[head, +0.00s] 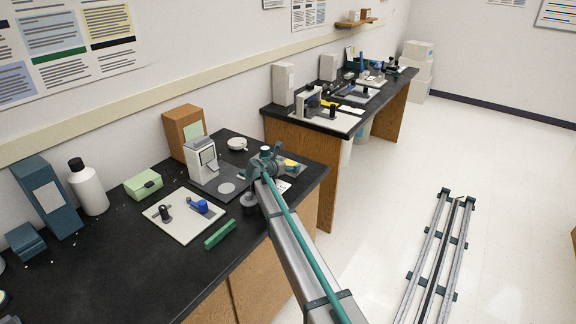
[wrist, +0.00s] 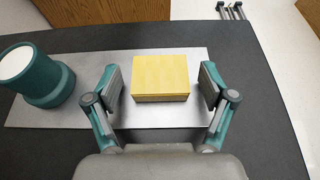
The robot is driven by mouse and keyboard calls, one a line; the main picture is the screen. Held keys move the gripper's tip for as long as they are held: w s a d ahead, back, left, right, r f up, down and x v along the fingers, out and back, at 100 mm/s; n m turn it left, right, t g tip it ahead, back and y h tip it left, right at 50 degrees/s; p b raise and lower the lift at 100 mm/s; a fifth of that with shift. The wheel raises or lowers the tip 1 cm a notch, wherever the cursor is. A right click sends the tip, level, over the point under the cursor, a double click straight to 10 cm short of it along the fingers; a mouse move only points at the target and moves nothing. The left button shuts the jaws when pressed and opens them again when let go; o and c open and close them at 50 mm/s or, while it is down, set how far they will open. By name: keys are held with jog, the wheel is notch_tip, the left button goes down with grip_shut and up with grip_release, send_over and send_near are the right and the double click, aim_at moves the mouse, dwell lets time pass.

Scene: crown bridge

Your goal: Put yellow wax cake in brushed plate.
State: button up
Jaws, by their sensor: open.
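The yellow wax cake (wrist: 160,77) is a rectangular block in the wrist view, between my gripper's two fingers (wrist: 163,88). The fingers are open, with a gap on each side of the cake. A silver, brushed-looking plate (wrist: 60,112) lies beneath the cake, which appears to sit near its right end.
A teal cylinder with a white top (wrist: 38,78) stands left of the cake. A white device (head: 201,155), a white bowl (head: 237,144) and a green bar (head: 220,234) are on the near bench. The bench front is mostly clear.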

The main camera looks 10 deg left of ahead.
jog(key=shift+s+r, duration=0.1)
jog(key=shift+r, duration=0.1)
jog(key=b+v, duration=0.1)
jog(key=v, duration=1.1)
jog(key=shift+f, duration=0.15)
